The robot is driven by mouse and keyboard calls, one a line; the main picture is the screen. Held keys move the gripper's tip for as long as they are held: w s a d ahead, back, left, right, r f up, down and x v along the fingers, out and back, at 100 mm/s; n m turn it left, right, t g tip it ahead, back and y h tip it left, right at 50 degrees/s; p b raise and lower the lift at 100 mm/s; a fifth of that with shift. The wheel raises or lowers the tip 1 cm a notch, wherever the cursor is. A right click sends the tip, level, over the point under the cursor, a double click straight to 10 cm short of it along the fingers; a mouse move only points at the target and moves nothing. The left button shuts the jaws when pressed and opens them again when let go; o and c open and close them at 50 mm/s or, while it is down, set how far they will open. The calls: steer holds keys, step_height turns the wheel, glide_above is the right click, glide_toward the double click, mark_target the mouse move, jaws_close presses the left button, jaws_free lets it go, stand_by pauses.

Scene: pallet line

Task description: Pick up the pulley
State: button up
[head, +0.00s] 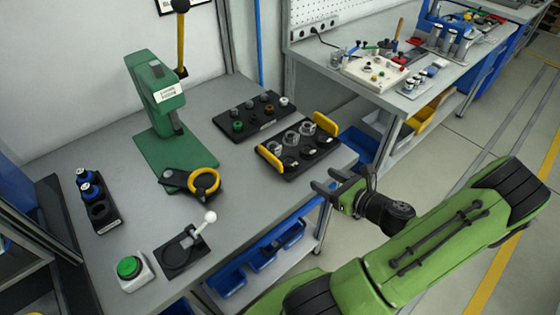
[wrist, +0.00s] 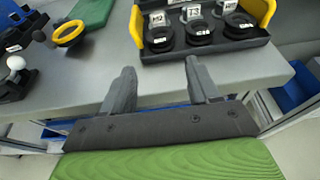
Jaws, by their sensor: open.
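My gripper (head: 330,182) is open and empty, off the front right edge of the bench. In the wrist view my gripper (wrist: 160,67) has its two fingers apart, pointing at the bench edge. Beyond it lies a black tray (wrist: 147,57) with yellow handles. The same tray (head: 286,175) shows in the head view, up and left of my gripper. It holds metal ring-shaped parts (head: 291,137) and black round, labelled parts (wrist: 200,33) in front of them. I cannot tell for sure which part is the pulley. The small labels are hard to read.
A green press (head: 155,95) stands at the back of the bench (head: 240,215). A yellow ring (head: 205,181) lies on a black fixture. A lever with a white knob (head: 209,217), a green button (head: 129,268) and a dark rack of small parts (head: 252,119) share the bench.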

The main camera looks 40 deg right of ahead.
steer(key=b, duration=0.1)
glide_toward(287, 159)
steer(key=shift+w+f, duration=0.35)
steer(key=shift+w, duration=0.3)
steer(key=b+x, duration=0.1)
steer(key=x, duration=0.5)
steer(key=shift+r, duration=0.1)
steer(key=c, duration=0.8)
steer(key=shift+o, duration=0.2)
step_height(287, 159, up, 10)
steer(key=p, duration=0.3)
